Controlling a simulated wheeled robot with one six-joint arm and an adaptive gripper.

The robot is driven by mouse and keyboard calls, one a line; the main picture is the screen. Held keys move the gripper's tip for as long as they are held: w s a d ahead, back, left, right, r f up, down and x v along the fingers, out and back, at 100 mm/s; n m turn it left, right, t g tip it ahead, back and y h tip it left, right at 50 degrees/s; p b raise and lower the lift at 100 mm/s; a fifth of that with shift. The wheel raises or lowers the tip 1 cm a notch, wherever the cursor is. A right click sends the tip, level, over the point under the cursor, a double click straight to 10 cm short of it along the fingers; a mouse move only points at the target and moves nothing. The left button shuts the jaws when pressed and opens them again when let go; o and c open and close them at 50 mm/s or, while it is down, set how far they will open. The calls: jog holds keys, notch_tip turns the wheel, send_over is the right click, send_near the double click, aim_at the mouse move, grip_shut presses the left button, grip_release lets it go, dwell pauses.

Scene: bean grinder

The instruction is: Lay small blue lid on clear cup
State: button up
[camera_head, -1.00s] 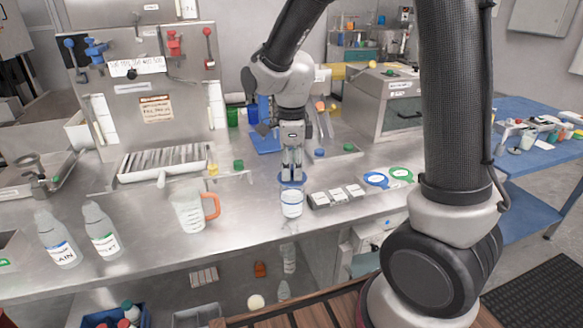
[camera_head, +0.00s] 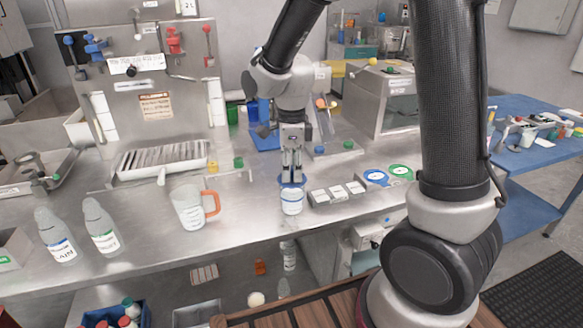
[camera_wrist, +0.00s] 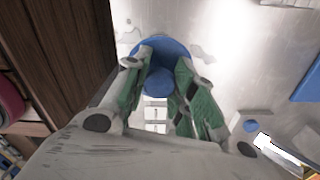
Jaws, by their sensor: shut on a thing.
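The clear cup (camera_head: 292,203) stands upright on the metal counter near its front edge. The small blue lid (camera_head: 291,182) is level at the cup's mouth, over its top. I cannot tell whether it rests on the rim or hovers just above. My gripper (camera_head: 291,172) points straight down above the cup, with its fingers shut on the lid's raised middle. In the wrist view, the fingers of my gripper (camera_wrist: 158,88) close around the knob of the round blue lid (camera_wrist: 160,50). The lid hides the cup there.
A measuring jug (camera_head: 190,207) with an orange handle stands left of the cup. A row of small white-topped boxes (camera_head: 338,192) sits close at its right, with blue (camera_head: 376,178) and green (camera_head: 400,172) rings beyond. Two bottles (camera_head: 100,228) stand at the left front.

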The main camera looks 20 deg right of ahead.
jog(key=shift+f, duration=0.7)
dwell(0.8)
dwell(0.4)
jog(key=o, duration=1.4)
jog(key=shift+r, duration=3)
